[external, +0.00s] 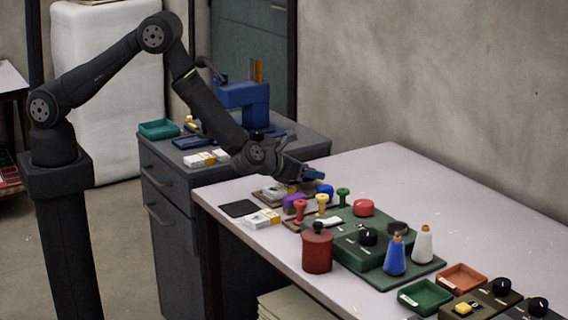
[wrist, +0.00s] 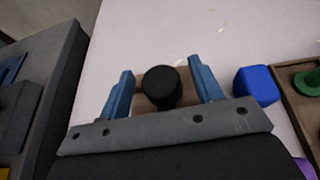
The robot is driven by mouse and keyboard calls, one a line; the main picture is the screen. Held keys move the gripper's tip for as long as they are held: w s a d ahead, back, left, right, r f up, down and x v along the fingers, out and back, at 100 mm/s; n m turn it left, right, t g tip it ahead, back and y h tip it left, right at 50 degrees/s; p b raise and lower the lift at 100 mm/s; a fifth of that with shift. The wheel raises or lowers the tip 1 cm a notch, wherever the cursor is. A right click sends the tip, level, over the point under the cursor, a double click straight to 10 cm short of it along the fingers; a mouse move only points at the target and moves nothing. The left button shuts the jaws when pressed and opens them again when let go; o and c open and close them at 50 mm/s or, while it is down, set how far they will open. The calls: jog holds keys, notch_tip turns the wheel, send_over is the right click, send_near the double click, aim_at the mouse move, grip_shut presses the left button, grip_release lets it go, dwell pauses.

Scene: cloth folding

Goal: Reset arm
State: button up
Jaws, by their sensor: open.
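My gripper (external: 313,175) is at the end of my black arm, low over the far left part of the table. In the wrist view, its two blue fingers (wrist: 160,72) are spread apart. A black round knob (wrist: 162,87) on a brown base shows between them; I cannot tell if the fingers touch it. A blue block (wrist: 257,86) lies just right of the right finger. No cloth shows in either view.
The pale table (external: 385,165) holds stamps, a red pot (external: 317,250), a green board (external: 425,270), two bottles and small trays at the front right. A grey cabinet (external: 170,190) stands left, with a blue machine (external: 243,103) on it. The table's back is clear.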

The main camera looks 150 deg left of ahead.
jog(key=shift+s+m+t, duration=0.1)
jog(key=shift+m+t, duration=0.9)
jog(key=shift+t, duration=0.1)
jog(key=shift+m+t+h, duration=0.3)
jog(key=shift+m+t, duration=0.7)
jog(key=shift+t, duration=0.2)
jog(key=v, duration=0.8)
jog(key=shift+d+r, duration=0.2)
jog(key=shift+d, duration=0.1)
